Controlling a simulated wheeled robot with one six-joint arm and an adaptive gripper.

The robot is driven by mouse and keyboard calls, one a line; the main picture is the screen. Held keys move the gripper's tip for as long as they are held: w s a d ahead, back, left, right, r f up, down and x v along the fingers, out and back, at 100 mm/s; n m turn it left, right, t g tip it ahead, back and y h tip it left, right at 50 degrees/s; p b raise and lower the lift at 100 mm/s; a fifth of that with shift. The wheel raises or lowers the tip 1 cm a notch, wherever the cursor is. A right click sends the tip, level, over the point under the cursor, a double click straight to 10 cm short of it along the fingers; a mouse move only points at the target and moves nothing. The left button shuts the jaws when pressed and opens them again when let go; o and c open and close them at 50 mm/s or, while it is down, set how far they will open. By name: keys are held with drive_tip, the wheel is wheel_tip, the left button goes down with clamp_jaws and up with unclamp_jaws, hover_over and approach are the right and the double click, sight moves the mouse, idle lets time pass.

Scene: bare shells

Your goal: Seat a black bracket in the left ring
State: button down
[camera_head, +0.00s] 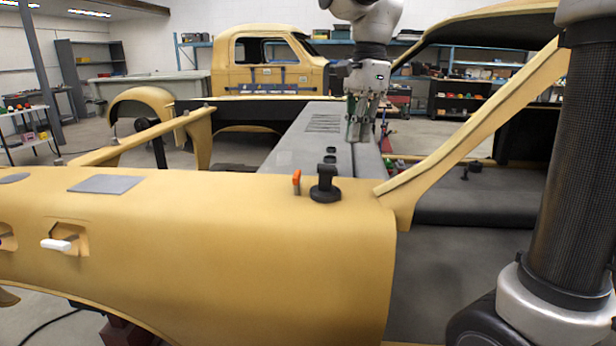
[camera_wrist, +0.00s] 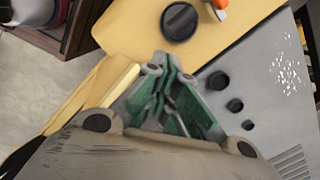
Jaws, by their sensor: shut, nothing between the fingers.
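A black bracket-like piece (camera_head: 325,185) with an upright post on a round base stands on the yellow panel's right end. From above in the wrist view it is a dark disc with a bar across it (camera_wrist: 180,21). Several small dark round pieces (camera_wrist: 217,81) sit in a row on the grey panel; I cannot tell whether any is the left ring. My gripper (camera_head: 360,138) hangs above the grey panel, beyond the bracket and apart from it. Its green-sided fingers (camera_wrist: 169,71) are close together, shut and empty.
An orange piece (camera_head: 296,182) stands just left of the bracket on the yellow panel (camera_head: 230,240). A slanted yellow pillar (camera_head: 480,120) rises at right. The grey panel (camera_head: 310,145) has bare room around the small dark pieces. A grey square (camera_head: 105,184) lies farther left.

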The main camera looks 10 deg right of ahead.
sight(325, 180)
drive_tip(key=shift+m+t+h, duration=0.3)
drive_tip(key=shift+m+h, duration=0.3)
drive_tip(key=shift+m, duration=0.2)
drive_tip(key=f, duration=0.3)
drive_tip(key=d+f, duration=0.1)
drive_tip(key=f, duration=0.2)
drive_tip(key=w+f, duration=0.1)
drive_tip(key=f, duration=0.2)
drive_tip(key=shift+d+f, duration=0.15)
drive_tip(key=shift+f, duration=0.2)
drive_tip(key=a, duration=0.2)
drive_tip(key=shift+s+a+r, duration=0.1)
drive_tip(key=shift+a+r, duration=0.1)
drive_tip(key=shift+a, duration=0.15)
drive_tip(key=shift+s+a, duration=0.1)
drive_tip(key=shift+a, duration=0.5)
drive_tip(key=shift+s+a, duration=0.15)
drive_tip(key=shift+a, duration=0.6)
